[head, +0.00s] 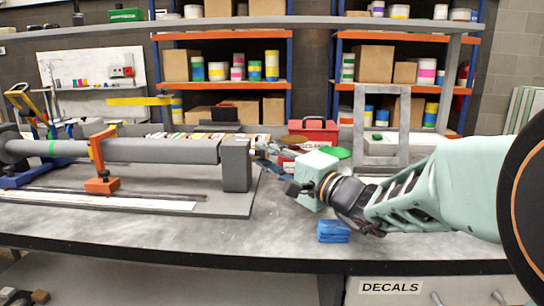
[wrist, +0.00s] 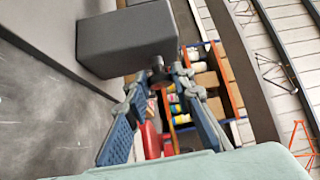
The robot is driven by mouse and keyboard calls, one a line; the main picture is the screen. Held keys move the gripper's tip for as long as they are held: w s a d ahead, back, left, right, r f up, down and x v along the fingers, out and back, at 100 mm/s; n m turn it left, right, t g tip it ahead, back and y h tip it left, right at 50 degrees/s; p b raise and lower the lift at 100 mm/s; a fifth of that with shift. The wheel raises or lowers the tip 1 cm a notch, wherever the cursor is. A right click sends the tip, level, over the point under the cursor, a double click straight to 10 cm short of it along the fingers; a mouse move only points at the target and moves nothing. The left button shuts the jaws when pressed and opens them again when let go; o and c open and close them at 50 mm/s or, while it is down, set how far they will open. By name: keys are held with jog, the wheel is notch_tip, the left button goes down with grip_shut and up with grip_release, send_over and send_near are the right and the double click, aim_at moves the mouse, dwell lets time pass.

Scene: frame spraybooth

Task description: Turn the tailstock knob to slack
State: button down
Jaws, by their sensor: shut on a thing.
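The tailstock (head: 237,166) is a dark grey upright block at the right end of a long grey tube (head: 180,151). It also fills the top of the wrist view (wrist: 130,38). The tailstock knob (wrist: 158,74) is a small dark part on the block's outer face. My gripper (head: 262,150) reaches it from the right. In the wrist view the fingertips of my gripper (wrist: 160,78) close on the knob from both sides. The fingers hide most of the knob, so its turn angle cannot be read.
An orange support (head: 102,170) stands under the tube. A red box (head: 316,131) sits behind my gripper, and a grey upright frame (head: 404,110) stands behind my arm. A folded blue cloth (head: 333,232) lies in front.

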jog(key=shift+f, duration=0.1)
jog(key=c, duration=1.7)
grip_release()
jog(key=shift+s, duration=0.1)
jog(key=v, duration=0.7)
jog(key=shift+s+d, duration=0.15)
jog(key=shift+d, duration=0.05)
